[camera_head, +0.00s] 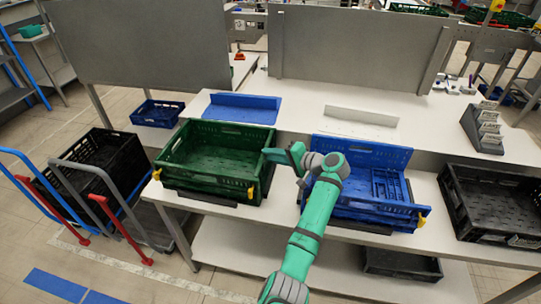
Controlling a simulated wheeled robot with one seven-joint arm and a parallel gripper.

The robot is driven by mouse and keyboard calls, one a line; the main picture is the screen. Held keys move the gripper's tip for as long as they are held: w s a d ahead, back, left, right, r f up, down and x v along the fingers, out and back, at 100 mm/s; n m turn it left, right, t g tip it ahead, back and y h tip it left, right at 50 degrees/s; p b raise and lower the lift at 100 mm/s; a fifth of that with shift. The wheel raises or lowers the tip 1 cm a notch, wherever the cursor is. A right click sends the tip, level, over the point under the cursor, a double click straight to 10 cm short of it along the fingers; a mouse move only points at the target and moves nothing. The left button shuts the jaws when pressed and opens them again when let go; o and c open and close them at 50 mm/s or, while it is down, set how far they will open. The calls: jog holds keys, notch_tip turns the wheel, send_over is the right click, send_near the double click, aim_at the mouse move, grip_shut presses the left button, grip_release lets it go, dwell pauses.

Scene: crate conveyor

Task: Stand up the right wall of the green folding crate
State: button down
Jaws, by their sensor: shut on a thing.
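The green folding crate (222,187) stands on the white bench, left of centre. Its back, left and front walls look upright. The crate's right wall (267,176) rises at the right end, upright or nearly so; its exact tilt is hard to tell. My gripper (272,154) is at the top of this right wall, near the back right corner, and is shut on it. The fingertips are small, and the gripper hides part of the wall's upper edge.
A blue folding crate (402,210) stands close on the right, partly behind my arm. A black crate (480,224) is farther right. Blue (245,102) and white (355,124) angled panels lie behind. Carts with a black crate (92,158) stand on the left floor.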

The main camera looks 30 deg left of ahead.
jog(key=shift+d+f, duration=0.2)
jog(key=shift+f, duration=0.75)
jog(key=c, duration=1.6)
grip_release()
jog(key=shift+a+f, duration=0.1)
jog(key=shift+c, duration=0.2)
jog(key=shift+s+r, duration=0.1)
jog(key=shift+r, duration=0.1)
jog(key=v, duration=1.1)
jog(key=shift+r, duration=0.3)
